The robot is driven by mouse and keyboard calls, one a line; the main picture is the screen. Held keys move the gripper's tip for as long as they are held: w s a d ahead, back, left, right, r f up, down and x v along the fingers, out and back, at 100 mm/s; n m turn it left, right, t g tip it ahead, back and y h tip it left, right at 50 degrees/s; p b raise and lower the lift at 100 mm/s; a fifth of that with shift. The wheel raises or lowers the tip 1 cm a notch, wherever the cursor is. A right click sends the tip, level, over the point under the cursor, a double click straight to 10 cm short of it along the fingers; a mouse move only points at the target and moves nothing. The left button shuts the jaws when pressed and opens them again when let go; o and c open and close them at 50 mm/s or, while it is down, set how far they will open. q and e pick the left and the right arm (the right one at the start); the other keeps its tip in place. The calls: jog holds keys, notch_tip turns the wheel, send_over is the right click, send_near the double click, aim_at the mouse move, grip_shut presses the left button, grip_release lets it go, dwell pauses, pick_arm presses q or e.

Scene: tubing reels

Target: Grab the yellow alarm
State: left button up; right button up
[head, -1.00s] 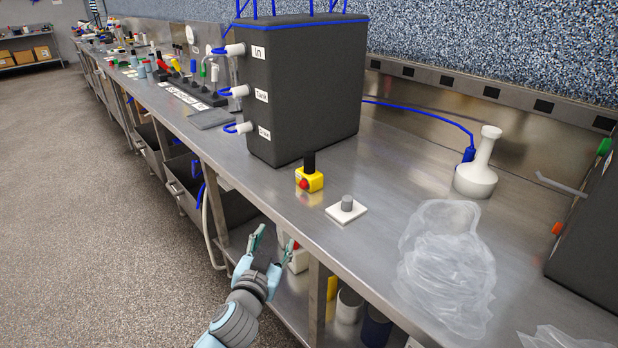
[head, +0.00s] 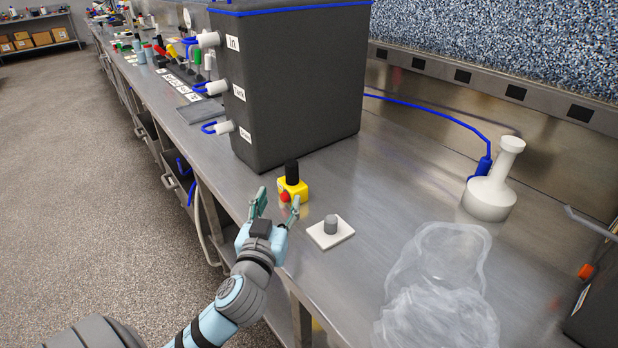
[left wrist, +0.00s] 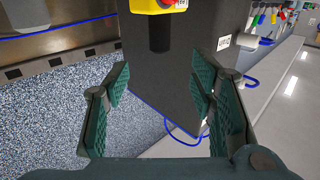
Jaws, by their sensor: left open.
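The yellow alarm (head: 293,186) stands upright on the metal bench, with a black cylinder on top and a red button on its side. My left gripper (head: 277,203) is open at the bench's front edge, close to the alarm, with its fingers pointing toward it. In the head view one fingertip overlaps the alarm's lower front. In the left wrist view the alarm (left wrist: 157,6) shows upside down at the top edge, beyond the spread green finger pads (left wrist: 160,95). Nothing is between the fingers. My right gripper is not in view.
A large dark tank (head: 300,100) stands right behind the alarm. A white plate with a grey knob (head: 330,232) sits to its right. A crumpled clear bag (head: 440,290) and a white flask (head: 491,190) are farther right. The floor at left is clear.

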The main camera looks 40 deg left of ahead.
aim_at(290, 168)
pick_arm(q)
jog(key=x, duration=0.3)
jog(key=shift+a+r, duration=0.25)
jog(key=x, duration=0.3)
jog(key=shift+w+a+r, duration=0.1)
jog(key=shift+w+r, duration=0.05)
jog(key=shift+r, duration=0.1)
jog(key=x, duration=0.7)
jog(key=shift+w+d+r, duration=0.1)
jog(key=shift+d, duration=0.15)
grip_shut()
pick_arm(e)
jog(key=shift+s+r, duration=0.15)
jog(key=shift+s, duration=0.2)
